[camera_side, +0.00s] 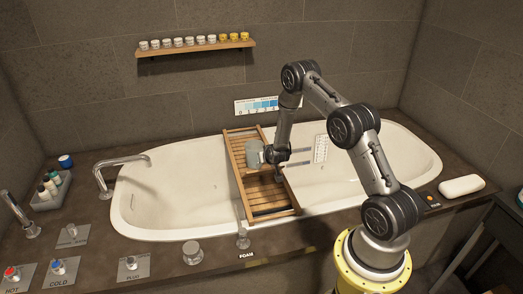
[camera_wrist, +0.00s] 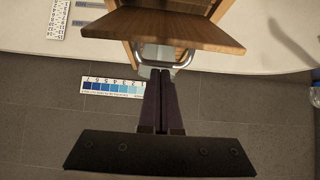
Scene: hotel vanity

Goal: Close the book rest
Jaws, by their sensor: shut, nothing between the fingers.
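The wooden bath tray (camera_side: 272,211) lies across the tub. The book rest appears as a brown wooden panel in the wrist view (camera_wrist: 180,28), raised from the tray with its broad edge towards my gripper. My gripper (camera_side: 267,155) is over the tray's middle, beside a pale grey-green object (camera_side: 253,151). In the wrist view my gripper's dark fingers (camera_wrist: 160,76) are together and empty, their tips close to the panel's lower edge and a bent metal bar (camera_wrist: 184,60). I cannot tell whether they touch either one.
The white tub (camera_side: 190,190) surrounds the tray. A tap (camera_side: 118,161) is at left, and knobs, including a grey one (camera_side: 192,252), line the front ledge. A shelf of small jars (camera_side: 195,47) hangs on the back wall. A soap bar (camera_side: 461,185) lies at right.

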